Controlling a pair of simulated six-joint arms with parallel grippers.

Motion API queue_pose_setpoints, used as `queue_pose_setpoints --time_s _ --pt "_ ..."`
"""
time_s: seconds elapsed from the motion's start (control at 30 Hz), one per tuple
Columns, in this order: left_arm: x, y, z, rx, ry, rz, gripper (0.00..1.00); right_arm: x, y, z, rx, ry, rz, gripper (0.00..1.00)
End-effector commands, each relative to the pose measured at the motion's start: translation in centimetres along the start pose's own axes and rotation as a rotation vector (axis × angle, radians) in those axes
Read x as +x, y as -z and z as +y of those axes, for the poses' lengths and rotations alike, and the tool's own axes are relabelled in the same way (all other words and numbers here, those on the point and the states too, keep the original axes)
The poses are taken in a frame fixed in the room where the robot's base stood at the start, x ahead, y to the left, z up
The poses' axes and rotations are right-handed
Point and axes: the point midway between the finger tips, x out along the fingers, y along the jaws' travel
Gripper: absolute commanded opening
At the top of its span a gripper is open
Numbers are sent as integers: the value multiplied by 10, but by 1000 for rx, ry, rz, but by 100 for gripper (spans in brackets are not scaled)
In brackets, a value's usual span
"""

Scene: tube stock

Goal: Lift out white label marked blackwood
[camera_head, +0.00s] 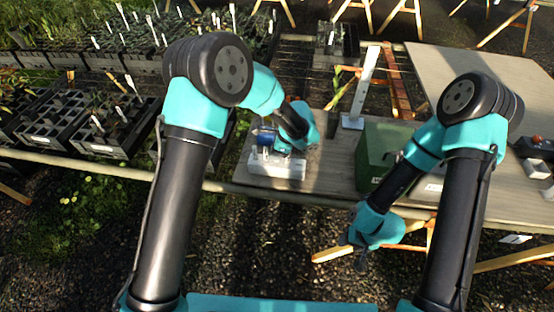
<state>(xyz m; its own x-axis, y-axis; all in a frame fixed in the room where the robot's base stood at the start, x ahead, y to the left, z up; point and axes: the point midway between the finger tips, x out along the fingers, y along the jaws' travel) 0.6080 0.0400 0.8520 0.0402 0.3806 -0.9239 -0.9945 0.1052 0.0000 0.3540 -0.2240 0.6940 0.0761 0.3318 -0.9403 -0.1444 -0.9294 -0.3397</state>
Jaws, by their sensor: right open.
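A white block (276,168) sits near the table's front edge, with several small upright pieces on it, some pale and label-like. No lettering can be read, so I cannot tell which label is marked blackwood. White labels also stand in the plant trays at the back left. My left gripper (277,146) is over the block's back side; its fingers are largely hidden by the wrist, and I cannot tell whether it touches anything. My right gripper (362,262) is open and hangs in front of the table edge, apart from the block.
A dark green box (378,155) stands right of the block. A blue container (263,134) is behind the block. A tall pale upright post on a base (353,121) stands behind. Black cell trays (52,128) fill the left bench. The board (480,85) at back right is mostly clear.

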Motion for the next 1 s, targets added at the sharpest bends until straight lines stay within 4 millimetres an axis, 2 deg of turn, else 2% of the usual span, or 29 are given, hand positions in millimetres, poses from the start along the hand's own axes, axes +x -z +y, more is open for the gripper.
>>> queue_pose_setpoints --time_s 0.03,0.2,0.73,0.87,1.0 --pt "0 0 0 0 0 0 16 0 0 0 0 0 0 49" --pt "0 0 0 0 0 0 0 0 0 0 0 0 0 49" --pt "-3 -1 0 0 1 0 0 0 0 0 0 0 0 49" --pt "-15 -6 -1 -2 3 1 0 0 0 0 0 0 0 49" --pt "-35 -14 -1 -3 4 1 0 0 0 0 0 0 0 49"
